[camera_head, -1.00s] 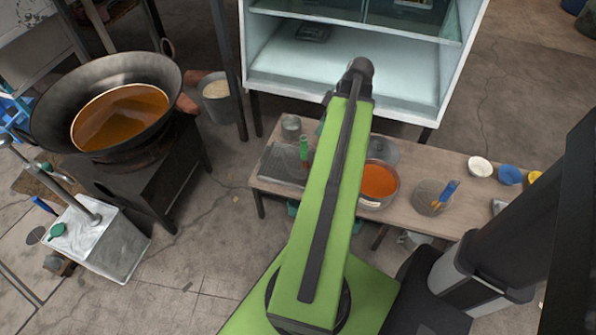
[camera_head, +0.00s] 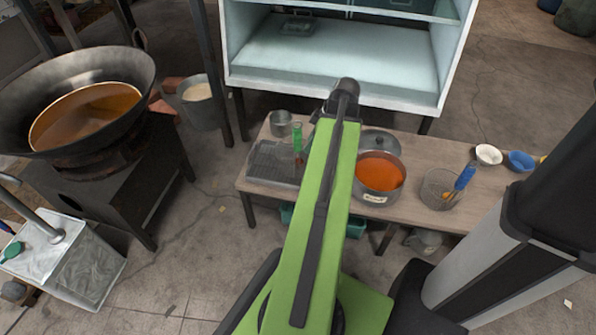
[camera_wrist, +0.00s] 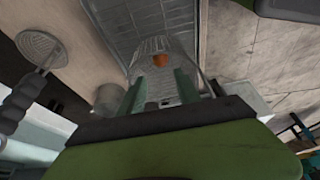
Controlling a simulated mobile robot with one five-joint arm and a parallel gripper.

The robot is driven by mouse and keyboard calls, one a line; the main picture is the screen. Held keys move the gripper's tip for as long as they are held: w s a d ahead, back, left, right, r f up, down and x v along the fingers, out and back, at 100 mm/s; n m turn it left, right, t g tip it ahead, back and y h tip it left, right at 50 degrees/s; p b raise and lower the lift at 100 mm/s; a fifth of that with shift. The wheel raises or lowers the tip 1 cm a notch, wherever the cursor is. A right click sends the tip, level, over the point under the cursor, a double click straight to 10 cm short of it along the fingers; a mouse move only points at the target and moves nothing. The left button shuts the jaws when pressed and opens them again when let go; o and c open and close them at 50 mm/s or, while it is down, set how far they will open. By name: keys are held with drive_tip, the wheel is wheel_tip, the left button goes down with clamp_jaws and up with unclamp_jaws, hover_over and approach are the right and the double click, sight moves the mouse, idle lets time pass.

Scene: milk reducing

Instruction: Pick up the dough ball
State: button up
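A small orange-brown ball, which looks like the dough ball (camera_wrist: 160,61), shows in the wrist view just beyond my fingertips. A pale, see-through mesh or glass outline surrounds it; I cannot tell which. It lies over a grey ribbed tray (camera_wrist: 126,22), which also shows on the bench in the head view (camera_head: 272,164). My gripper (camera_wrist: 161,84) is open, its two greenish fingers apart with the ball ahead of the gap. I see no contact with the ball. In the head view my green arm hides most of the gripper.
A metal cup (camera_head: 281,122) stands behind the tray. A pot of orange liquid (camera_head: 379,172) and a blue-handled wire strainer (camera_head: 441,188) are to the right. A glass cabinet (camera_head: 340,60) stands behind the bench. A large wok (camera_head: 85,75) is far left. A skimmer (camera_wrist: 40,48) shows in the wrist view.

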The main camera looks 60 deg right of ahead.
drive_tip(key=b, duration=0.3)
hover_over(300, 160)
drive_tip(key=s+d, duration=0.1)
drive_tip(key=s, duration=0.1)
wheel_tip(300, 160, down, 5)
drive_tip(key=shift+s+r, duration=0.1)
drive_tip(key=shift+r, duration=0.1)
drive_tip(key=shift+w+f, duration=0.2)
drive_tip(key=shift+a, duration=0.1)
drive_tip(key=b+x, duration=0.5)
drive_tip(key=shift+f, duration=0.15)
drive_tip(key=shift+r, duration=0.2)
drive_tip(key=c, duration=0.6)
